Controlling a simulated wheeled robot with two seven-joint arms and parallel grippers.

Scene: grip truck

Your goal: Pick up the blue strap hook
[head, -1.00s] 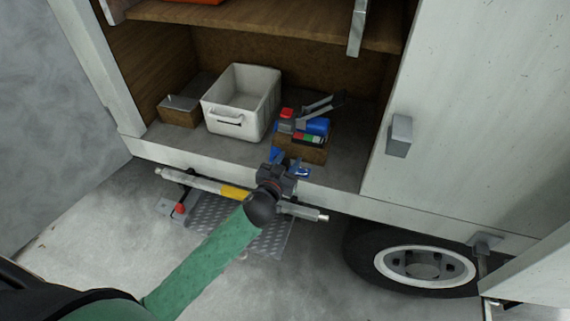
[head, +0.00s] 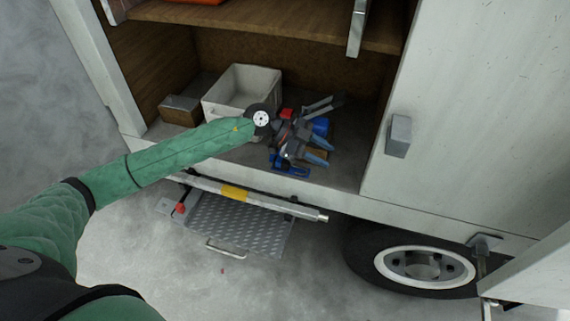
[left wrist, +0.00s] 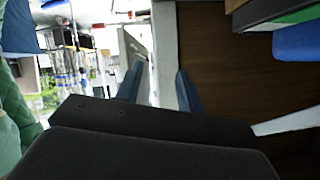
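A blue metal piece that looks like the strap hook (head: 290,169) lies on the grey compartment floor near its front edge. My left gripper (head: 327,153) is just above and behind it, beside the wooden block. Its two blue-grey fingers are apart and point right, with nothing between them. In the left wrist view the left gripper (left wrist: 160,84) shows a clear gap between the fingers. A blue object (left wrist: 297,42) shows at that view's upper right, apart from the fingers. My right gripper is not in view.
A white bin (head: 243,88) and a small wooden box (head: 181,109) stand left of the gripper. Red and blue items (head: 321,126) and a grey bracket (head: 322,104) sit behind it. A cabinet door (head: 465,110) bounds the right, a shelf (head: 270,20) the top.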

